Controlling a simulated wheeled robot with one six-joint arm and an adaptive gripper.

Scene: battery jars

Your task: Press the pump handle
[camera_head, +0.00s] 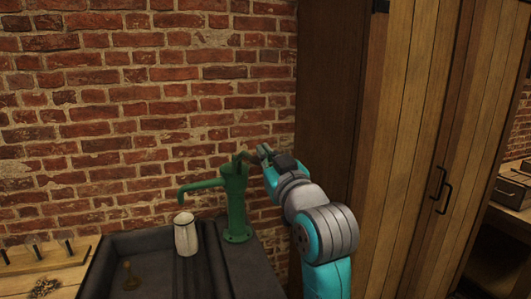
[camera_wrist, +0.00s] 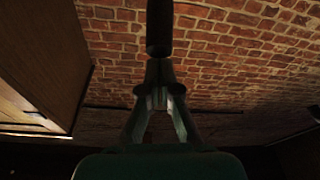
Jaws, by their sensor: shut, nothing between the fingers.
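The green pump (camera_head: 235,190) stands upright on the dark sink counter, its spout pointing left. Its handle (camera_head: 243,156) shows at the pump's top right and reaches toward my gripper (camera_head: 262,153). In the wrist view my gripper (camera_wrist: 158,65) is shut and empty. A dark bar with a rounded end, which looks like the pump handle (camera_wrist: 159,28), runs down from the top edge to just beyond the fingertips. It is not between the fingers. I cannot tell whether the fingertips touch it. In the head view my gripper partly hides the handle's end.
A pale jug (camera_head: 185,236) stands under the spout, in or beside the dark sink (camera_head: 150,240). A brick wall (camera_head: 130,110) rises close behind the pump. A tall wooden cabinet (camera_head: 400,130) stands on the right. A wooden peg board (camera_head: 40,258) lies at left.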

